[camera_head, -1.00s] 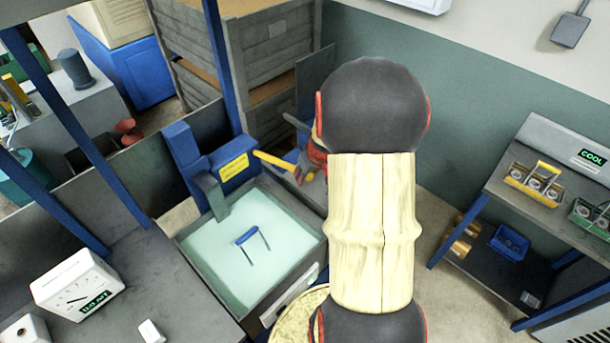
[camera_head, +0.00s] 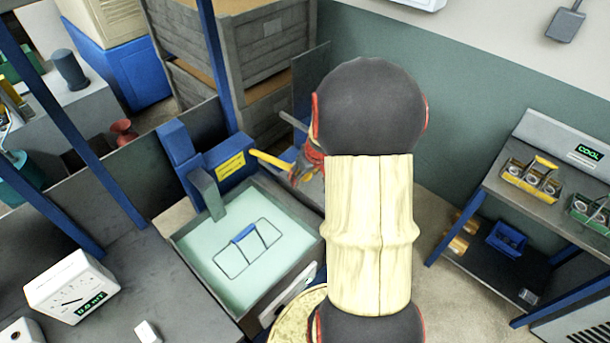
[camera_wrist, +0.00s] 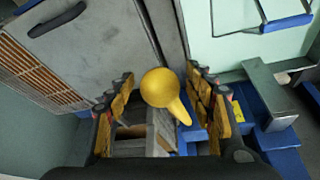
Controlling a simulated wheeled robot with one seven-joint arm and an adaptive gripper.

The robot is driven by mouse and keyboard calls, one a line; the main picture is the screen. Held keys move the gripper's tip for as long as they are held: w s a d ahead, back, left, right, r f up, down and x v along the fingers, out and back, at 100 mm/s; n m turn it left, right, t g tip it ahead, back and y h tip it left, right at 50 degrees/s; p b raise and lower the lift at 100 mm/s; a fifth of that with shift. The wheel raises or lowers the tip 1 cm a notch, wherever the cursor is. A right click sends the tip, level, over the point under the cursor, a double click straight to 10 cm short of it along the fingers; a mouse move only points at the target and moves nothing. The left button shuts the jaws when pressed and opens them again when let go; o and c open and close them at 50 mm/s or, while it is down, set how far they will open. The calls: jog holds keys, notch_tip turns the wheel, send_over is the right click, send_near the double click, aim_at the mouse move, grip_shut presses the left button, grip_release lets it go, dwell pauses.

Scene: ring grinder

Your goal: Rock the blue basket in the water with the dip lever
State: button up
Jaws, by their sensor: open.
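The blue basket shows in the head view as a blue grip (camera_head: 243,234) on a thin wire frame in the pale water of the tank (camera_head: 183,259). The wire rim shows at the surface; anything below is hidden by the cloudy water. The yellow dip lever (camera_head: 268,161) sticks out to the right of the blue dip unit (camera_head: 232,165). My gripper (camera_head: 303,170) is at the lever's outer end, partly hidden by my arm. In the wrist view the lever's round yellow knob (camera_wrist: 161,87) lies between the open fingers of my gripper (camera_wrist: 160,82), with gaps on both sides.
A bench with a white dial meter (camera_head: 72,287) stands at the left. Wooden crates (camera_head: 265,55) are stacked behind the tank. A shelf marked COOL (camera_head: 545,200) with small baskets stands at the right. Bare floor lies between my arm and that shelf.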

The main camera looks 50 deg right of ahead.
jog(key=shift+r, duration=0.1)
jog(key=v, duration=1.1)
jog(key=shift+s+r, duration=0.2)
jog(key=shift+r, duration=0.15)
jog(key=shift+a, duration=0.1)
jog(key=shift+w+d+f+n+t+y+b, duration=0.1)
jog(key=shift+w+d+f+n+y+b, duration=0.2)
jog(key=shift+w+f+n+b, duration=1.05)
jog(key=shift+w+d+f+n+t+y+b, duration=0.15)
jog(key=shift+d+f+n+y+b, duration=0.45)
jog(key=shift+f+b, duration=1.6)
jog(key=shift+w+d+f+n+t+b, duration=0.1)
jog(key=shift+w+f+n+b, duration=0.65)
jog(key=shift+f+n+b, duration=1)
jog(key=shift+f+m, duration=0.3)
jog(key=shift+m, duration=0.2)
jog(key=shift+c, duration=1.1)
